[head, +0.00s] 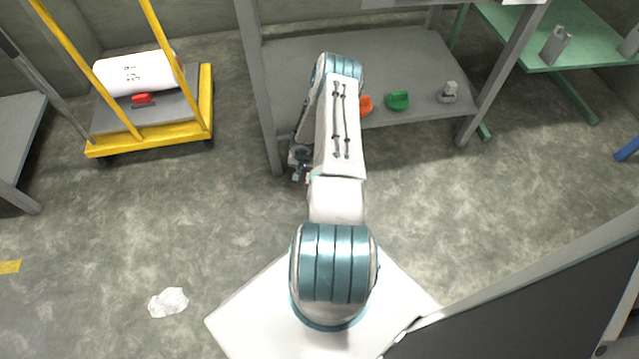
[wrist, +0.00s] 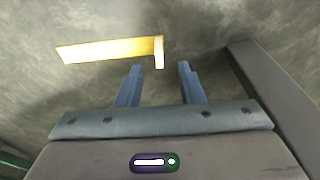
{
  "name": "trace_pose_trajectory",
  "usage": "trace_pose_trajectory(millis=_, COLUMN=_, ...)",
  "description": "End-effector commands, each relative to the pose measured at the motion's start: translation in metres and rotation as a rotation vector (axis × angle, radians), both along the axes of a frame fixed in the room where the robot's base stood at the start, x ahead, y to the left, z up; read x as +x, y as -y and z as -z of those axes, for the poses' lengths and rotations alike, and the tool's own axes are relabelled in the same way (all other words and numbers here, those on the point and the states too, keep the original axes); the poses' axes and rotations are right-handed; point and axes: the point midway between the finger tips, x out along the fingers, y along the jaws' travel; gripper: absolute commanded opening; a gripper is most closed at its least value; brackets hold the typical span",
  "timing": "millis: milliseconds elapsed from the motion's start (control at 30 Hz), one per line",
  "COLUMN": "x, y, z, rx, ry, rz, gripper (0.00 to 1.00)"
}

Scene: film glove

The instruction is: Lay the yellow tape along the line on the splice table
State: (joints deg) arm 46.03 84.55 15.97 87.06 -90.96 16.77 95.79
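A yellow strip (wrist: 110,49) shows in the wrist view, with a short bent part at its right end. It looks like the yellow tape, but I cannot tell for sure. My gripper (wrist: 160,68) is open, its two blue fingers apart with nothing seen between them. The strip's right end appears just beyond the fingertips; I cannot tell its distance. In the head view my arm hides most of the gripper (head: 299,174), low beside the grey table's front left leg. No such strip shows there. I cannot make out a line or tell which table is the splice table.
A grey table (head: 420,60) holds an orange item (head: 365,106), a green item (head: 398,100) and a grey item (head: 448,92). A yellow-framed cart (head: 150,136) stands left. A green table (head: 540,45) is at right. Crumpled white film (head: 168,302) and a yellow patch (head: 9,267) lie on the floor.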

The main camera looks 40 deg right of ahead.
Motion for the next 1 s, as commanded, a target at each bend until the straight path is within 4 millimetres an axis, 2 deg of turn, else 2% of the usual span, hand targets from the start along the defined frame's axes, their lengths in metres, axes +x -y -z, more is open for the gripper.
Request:
trace_pose_trajectory(millis=33, x=0.000, y=0.001, z=0.007, rx=0.000, ry=0.000, rz=0.001, gripper=0.35)
trace_pose_trajectory(millis=233, x=0.001, y=0.003, z=0.019, rx=0.002, ry=0.000, rz=0.002, gripper=0.35)
trace_pose_trajectory(millis=533, x=0.005, y=0.009, z=0.057, rx=0.001, ry=0.001, rz=0.001, gripper=0.35)
trace_pose_trajectory(millis=867, x=0.006, y=0.010, z=0.061, rx=-0.001, ry=0.000, rz=-0.001, gripper=0.35)
trace_pose_trajectory(millis=933, x=0.006, y=0.010, z=0.061, rx=-0.001, ry=-0.001, rz=-0.001, gripper=0.21)
trace_pose_trajectory(millis=1000, x=0.006, y=0.010, z=0.061, rx=-0.001, ry=-0.001, rz=-0.001, gripper=0.01)
